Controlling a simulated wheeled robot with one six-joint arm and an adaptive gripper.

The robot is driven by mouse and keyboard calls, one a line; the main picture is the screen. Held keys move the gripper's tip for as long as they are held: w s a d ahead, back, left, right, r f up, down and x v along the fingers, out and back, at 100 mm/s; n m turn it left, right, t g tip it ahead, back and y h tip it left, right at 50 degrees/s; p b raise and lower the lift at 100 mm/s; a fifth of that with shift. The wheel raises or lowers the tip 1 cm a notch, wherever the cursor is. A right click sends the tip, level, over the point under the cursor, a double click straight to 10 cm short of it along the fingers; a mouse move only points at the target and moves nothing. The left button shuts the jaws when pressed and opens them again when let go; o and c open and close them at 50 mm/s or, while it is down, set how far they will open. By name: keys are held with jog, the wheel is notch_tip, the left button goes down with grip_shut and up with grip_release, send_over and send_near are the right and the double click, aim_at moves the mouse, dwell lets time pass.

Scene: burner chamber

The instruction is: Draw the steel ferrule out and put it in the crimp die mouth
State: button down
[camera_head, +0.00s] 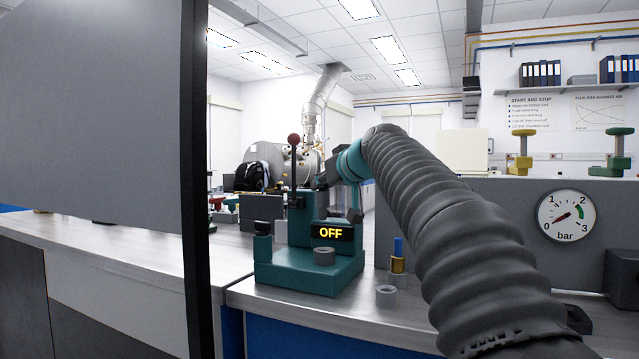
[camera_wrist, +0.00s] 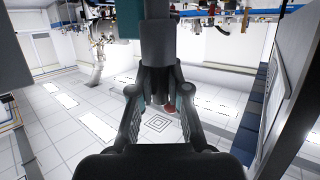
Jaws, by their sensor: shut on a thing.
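My gripper (camera_wrist: 160,84) is shut on a grey cylindrical piece (camera_wrist: 157,45), which looks like the steel ferrule. In the wrist view this piece runs up from between the fingertips and hides what lies behind. In the head view my gripper (camera_head: 326,178) is beside the upper part of the teal crimp press (camera_head: 318,272), and the held piece cannot be made out there. The press shows OFF. A grey ring on its base, apparently the die mouth (camera_head: 324,256), stands below my gripper. A separate grey ring (camera_head: 386,296) stands on the bench.
A brass piece with a blue top (camera_head: 398,262) stands right of the press. A red-knobbed lever (camera_head: 293,142) rises from the press. A pressure gauge (camera_head: 566,216) is on the grey panel at right. A large dark panel (camera_head: 95,110) blocks the left.

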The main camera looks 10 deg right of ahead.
aim_at(325, 212)
jog(key=shift+s+d+r, duration=0.1)
jog(key=shift+s+d, duration=0.1)
jog(key=shift+s+b, duration=0.1)
jog(key=shift+b, duration=0.2)
notch_tip(325, 212, down, 6)
jog(key=b, duration=0.5)
jog(key=shift+r, duration=0.15)
dwell(1.2)
jog(key=shift+f+b, duration=0.4)
jog(key=shift+b, duration=0.15)
jog(key=shift+f+b, duration=1.4)
jog(key=shift+f, duration=0.1)
jog(key=c, duration=1.1)
grip_release()
jog(key=shift+o, duration=0.2)
